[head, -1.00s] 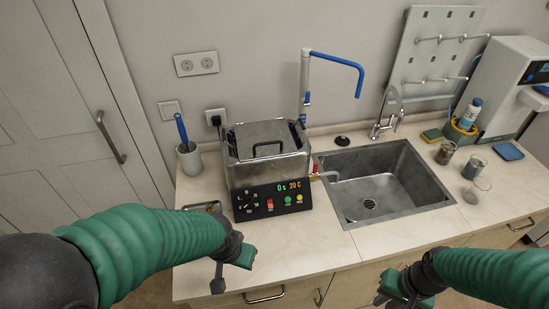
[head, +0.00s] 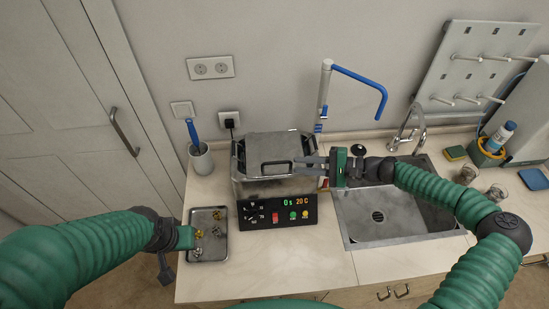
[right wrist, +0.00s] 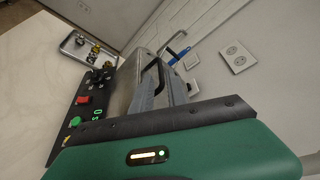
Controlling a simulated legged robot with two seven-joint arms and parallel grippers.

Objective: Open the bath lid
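The bath (head: 240,188) is a metal box with a black control panel (head: 277,213), standing on the counter left of the sink. Its grey metal lid (head: 272,146) lies closed on top, with a dark loop handle (head: 277,164) near the front. The handle also shows in the right wrist view (right wrist: 148,82). My right gripper (head: 306,166) reaches in from the right. Its fingers look spread, with tips just right of the handle; contact cannot be told. My left gripper (head: 170,262) is low at the left, away from the lid, its finger state unclear.
A metal tray (head: 219,250) with small parts lies left of the panel. A cup with a blue-handled tool (head: 199,158) stands behind it. The sink (head: 385,235) and its tap (head: 415,125) are at the right.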

